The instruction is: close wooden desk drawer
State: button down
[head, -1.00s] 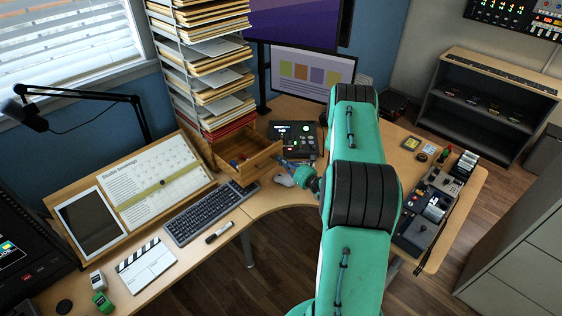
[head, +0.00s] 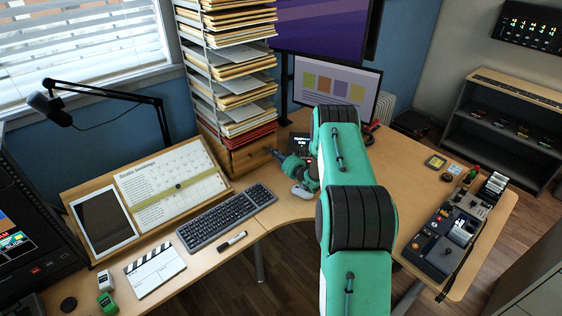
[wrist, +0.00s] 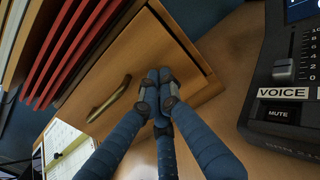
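The wooden desk drawer (head: 252,156) sits under the paper rack in the head view, its front about level with its wooden housing. In the wrist view the drawer front (wrist: 125,70) fills the middle, with a brass handle (wrist: 108,98) on it. My gripper (wrist: 156,84) has its fingers together with nothing between them. The fingertips are at the drawer front, right of the handle, and seem to touch it. In the head view my gripper (head: 270,151) reaches the drawer from the right. Whether a small gap remains at the drawer is hard to tell.
A tall rack of papers (head: 235,85) stands above the drawer. A black audio device (wrist: 290,100) is close on the right. A mouse (head: 301,191), a keyboard (head: 226,217) and a sloped board with a calendar (head: 180,180) lie in front and left.

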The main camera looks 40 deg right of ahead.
jog(key=shift+w+r, duration=0.15)
jog(key=shift+w, duration=0.9)
jog(key=shift+r, duration=0.1)
jog(key=s+p, duration=0.2)
jog(key=s, duration=1.2)
jog(key=shift+s+f, duration=0.15)
jog(key=shift+f, duration=0.15)
